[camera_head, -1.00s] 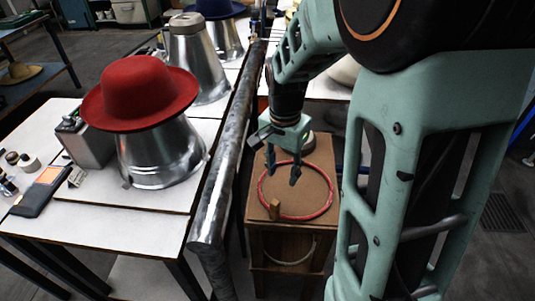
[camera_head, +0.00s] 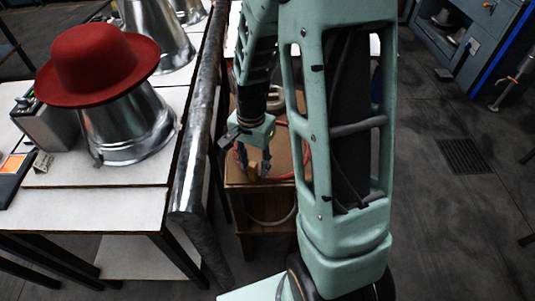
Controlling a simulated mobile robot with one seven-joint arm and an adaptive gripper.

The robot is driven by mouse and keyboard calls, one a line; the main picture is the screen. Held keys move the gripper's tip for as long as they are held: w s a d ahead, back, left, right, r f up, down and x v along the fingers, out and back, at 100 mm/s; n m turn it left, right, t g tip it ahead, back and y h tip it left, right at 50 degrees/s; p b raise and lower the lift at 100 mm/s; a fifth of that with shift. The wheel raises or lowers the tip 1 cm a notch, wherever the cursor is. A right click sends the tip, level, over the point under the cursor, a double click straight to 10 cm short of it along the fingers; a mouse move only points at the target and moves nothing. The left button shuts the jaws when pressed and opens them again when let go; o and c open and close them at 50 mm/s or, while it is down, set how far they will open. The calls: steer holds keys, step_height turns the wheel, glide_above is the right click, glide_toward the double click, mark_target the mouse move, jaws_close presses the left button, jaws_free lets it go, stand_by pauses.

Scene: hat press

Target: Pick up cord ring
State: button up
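The red cord ring (camera_head: 280,177) lies on the brown top of a small wooden stand (camera_head: 236,183). Its left and near edges show, while my arm hides much of its right side. My gripper (camera_head: 253,170) points down over the left part of the ring, with its two fingers apart and nothing seen held between them. I cannot tell whether the fingers touch the ring.
A thick metal pipe (camera_head: 197,130) runs along the left of the stand. Beyond it, a white table (camera_head: 60,208) carries a red hat (camera_head: 95,62) on a metal cone (camera_head: 128,125). Open dark floor (camera_head: 440,230) lies to the right.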

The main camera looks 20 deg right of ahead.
steer(key=shift+f, duration=0.1)
jaws_close()
stand_by(0.4)
